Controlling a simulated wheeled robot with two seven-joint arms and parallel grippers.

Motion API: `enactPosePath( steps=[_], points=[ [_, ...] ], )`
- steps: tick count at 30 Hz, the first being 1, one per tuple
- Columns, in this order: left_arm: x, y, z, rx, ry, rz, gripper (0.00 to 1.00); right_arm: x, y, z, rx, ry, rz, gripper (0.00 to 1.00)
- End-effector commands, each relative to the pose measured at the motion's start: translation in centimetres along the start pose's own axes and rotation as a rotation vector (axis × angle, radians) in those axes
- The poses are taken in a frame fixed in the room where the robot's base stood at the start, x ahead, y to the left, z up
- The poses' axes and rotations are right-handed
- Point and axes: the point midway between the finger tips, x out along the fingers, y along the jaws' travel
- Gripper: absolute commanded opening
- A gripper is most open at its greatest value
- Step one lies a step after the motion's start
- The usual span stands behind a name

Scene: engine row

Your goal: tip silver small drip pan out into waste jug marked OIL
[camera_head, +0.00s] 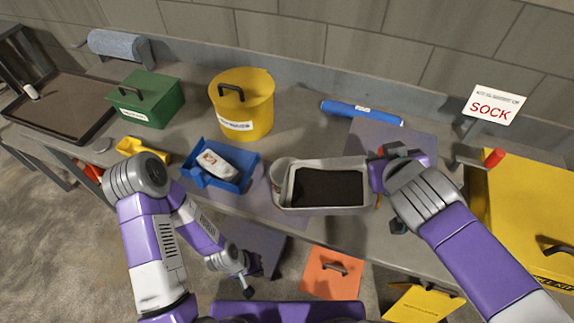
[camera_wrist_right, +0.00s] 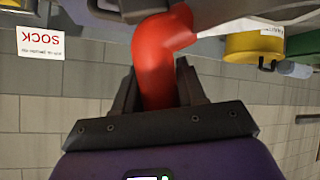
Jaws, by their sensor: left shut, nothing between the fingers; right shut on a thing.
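The silver drip pan (camera_head: 283,201) is a rectangular tray with dark contents, seen from above at the bench's front middle. My right gripper (camera_head: 382,163) is at the pan's right end. In the right wrist view that gripper (camera_wrist_right: 160,92) is shut on a red handle (camera_wrist_right: 160,50), which meets a grey body above it. My left gripper (camera_head: 246,288) is shut and empty, low in front of the bench. A pale round vessel (camera_head: 279,172) shows at the pan's left end, partly hidden. I see no OIL marking, so I cannot tell whether this is the waste jug.
A blue tray (camera_head: 205,180) with a white packet, a yellow lidded bucket (camera_head: 258,105) and a green box (camera_head: 160,105) stand left. A blue roll (camera_head: 362,113) lies behind the pan. A SOCK sign (camera_head: 493,105) and yellow cabinet (camera_head: 535,200) are right. An orange box (camera_head: 332,270) sits below.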

Motion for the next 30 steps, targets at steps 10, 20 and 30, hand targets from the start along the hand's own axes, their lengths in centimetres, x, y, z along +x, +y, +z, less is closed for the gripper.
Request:
enactPosePath(
  steps=[10, 20, 30],
  points=[
    [-0.8, 0.3, 0.0, 0.0, 0.0, 0.0, 0.0, -0.1, 0.0, -0.3, -0.017, -0.029, 0.015, 0.0],
    [-1.2, 0.5, 0.1, 0.0, 0.0, 0.0, 0.0, -0.2, 0.0, -0.4, -0.025, -0.041, 0.021, 0.0],
    [-1.7, 0.6, 0.1, 0.0, 0.0, 0.0, 0.0, -0.2, -0.1, -0.6, -0.035, -0.059, 0.029, 0.0]
  ],
)
